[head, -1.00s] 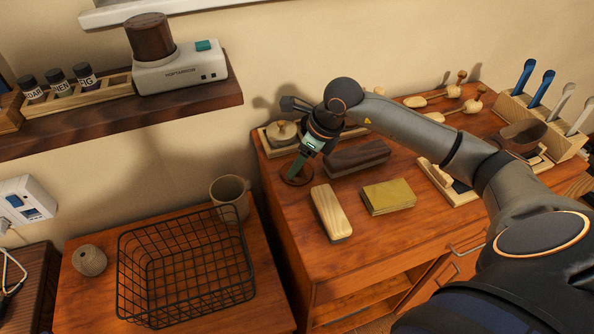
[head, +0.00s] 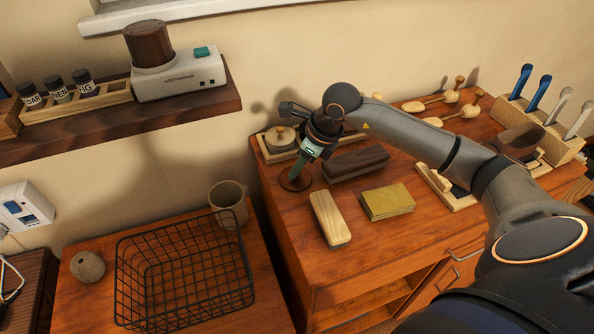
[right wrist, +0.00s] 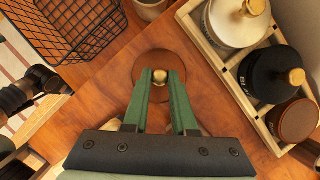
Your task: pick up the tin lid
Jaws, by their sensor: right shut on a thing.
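The tin lid is a round brown disc with a small brass knob. It lies on the wooden cabinet top near its left edge in the head view (head: 289,184), and shows from above in the right wrist view (right wrist: 178,66). My right gripper (head: 298,173) points down over it. In the right wrist view its green fingers (right wrist: 160,82) are shut on the brass knob from both sides. The lid looks flat on the wood; I cannot tell any gap under it.
A wooden tray (right wrist: 221,66) beside the lid holds a white tin (right wrist: 232,24), a black tin (right wrist: 262,76) and a brown tin (right wrist: 296,121). A wooden brush block (head: 329,218), a dark block (head: 355,163) and a yellow block (head: 387,201) lie nearby. A wire basket (head: 185,270) stands lower left.

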